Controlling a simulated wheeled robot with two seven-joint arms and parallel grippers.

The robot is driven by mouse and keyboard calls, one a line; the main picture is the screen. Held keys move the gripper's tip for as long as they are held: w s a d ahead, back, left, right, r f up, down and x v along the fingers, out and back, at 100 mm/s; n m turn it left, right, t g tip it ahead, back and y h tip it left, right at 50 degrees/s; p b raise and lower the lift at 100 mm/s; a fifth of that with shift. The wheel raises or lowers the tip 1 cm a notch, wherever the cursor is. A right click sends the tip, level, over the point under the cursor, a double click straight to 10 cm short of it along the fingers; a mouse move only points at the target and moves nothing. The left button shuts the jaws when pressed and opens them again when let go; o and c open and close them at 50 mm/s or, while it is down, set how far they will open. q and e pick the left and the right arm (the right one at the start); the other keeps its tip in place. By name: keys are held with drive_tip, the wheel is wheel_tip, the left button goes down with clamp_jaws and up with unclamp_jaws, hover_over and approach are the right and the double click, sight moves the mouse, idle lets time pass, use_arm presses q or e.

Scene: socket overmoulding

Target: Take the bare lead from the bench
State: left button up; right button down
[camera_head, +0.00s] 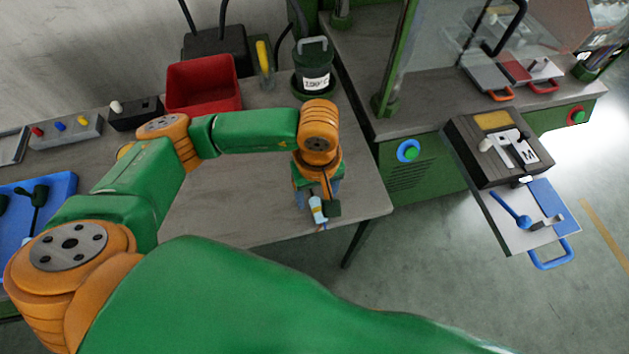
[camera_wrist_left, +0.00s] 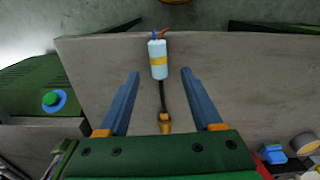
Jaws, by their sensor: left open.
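The bare lead (camera_wrist_left: 158,60) lies on the grey bench (camera_wrist_left: 240,75) close to its edge. It has a light blue body with a yellow band, orange and blue wire ends, a dark cable and a brass-coloured end. My left gripper (camera_wrist_left: 160,76) is open, with one blue finger on each side of the lead and a gap to both. The lead also shows in the head view (camera_head: 317,209), partly hidden under my left gripper (camera_head: 318,196) at the bench's front right corner. I cannot tell the height of the fingers above the bench. My right gripper is not in view.
A red bin (camera_head: 204,88) and a dark green pot (camera_head: 313,68) stand at the back of the bench. A blue tray (camera_head: 62,190) is at the left. A machine with a blue-ringed green button (camera_head: 408,151) stands right of the bench. The bench middle is clear.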

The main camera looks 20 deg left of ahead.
sight(317, 205)
use_arm(q)
wheel_tip(317, 205, down, 4)
drive_tip(key=shift+w+f+p, duration=0.15)
drive_tip(key=shift+f+p, duration=0.05)
drive_tip(key=shift+p, duration=0.2)
clamp_jaws()
